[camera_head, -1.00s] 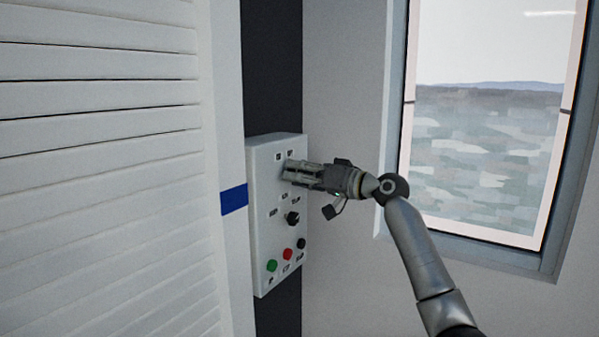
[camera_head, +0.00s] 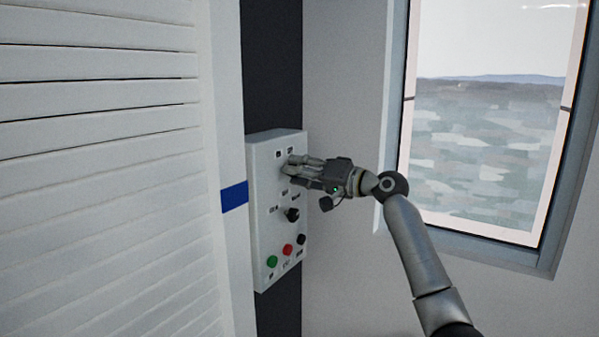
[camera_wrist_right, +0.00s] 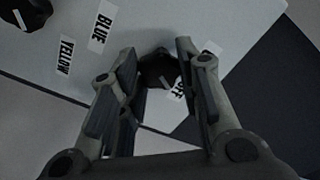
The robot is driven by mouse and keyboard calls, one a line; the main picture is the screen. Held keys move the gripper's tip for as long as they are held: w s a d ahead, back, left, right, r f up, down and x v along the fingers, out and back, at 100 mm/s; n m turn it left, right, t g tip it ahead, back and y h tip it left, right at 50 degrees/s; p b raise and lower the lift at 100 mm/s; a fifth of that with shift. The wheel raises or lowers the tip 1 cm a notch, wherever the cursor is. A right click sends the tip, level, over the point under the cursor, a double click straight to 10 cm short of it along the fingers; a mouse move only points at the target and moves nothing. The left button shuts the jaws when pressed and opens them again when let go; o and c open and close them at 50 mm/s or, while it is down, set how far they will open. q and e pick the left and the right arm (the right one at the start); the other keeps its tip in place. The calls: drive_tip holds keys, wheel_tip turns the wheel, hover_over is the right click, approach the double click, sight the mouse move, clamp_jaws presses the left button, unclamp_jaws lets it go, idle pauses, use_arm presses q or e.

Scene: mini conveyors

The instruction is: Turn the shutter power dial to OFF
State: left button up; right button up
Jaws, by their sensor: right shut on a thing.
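The white control box (camera_head: 263,215) hangs on a dark strip of wall. The shutter power dial (camera_wrist_right: 158,68) is a black knob near its top; in the right wrist view it sits between my fingertips, beside an OFF label (camera_wrist_right: 180,86). A second label by it is partly covered by a finger. My right gripper (camera_head: 289,165) is at the top of the box, shut on this dial, and hides it in the head view. My left gripper is not in view.
A second black dial (camera_head: 292,215) sits below, with BLUE (camera_wrist_right: 102,26) and YELLOW (camera_wrist_right: 66,56) labels in the wrist view. Green (camera_head: 272,261), red (camera_head: 288,250) and black (camera_head: 301,239) buttons are lower. White shutter slats (camera_head: 100,190) stand left, a window (camera_head: 480,150) right.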

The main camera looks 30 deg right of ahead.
drive_tip(key=o, duration=1)
drive_tip(key=shift+d, duration=0.1)
drive_tip(key=v, duration=1.2)
drive_tip(key=shift+f, duration=0.1)
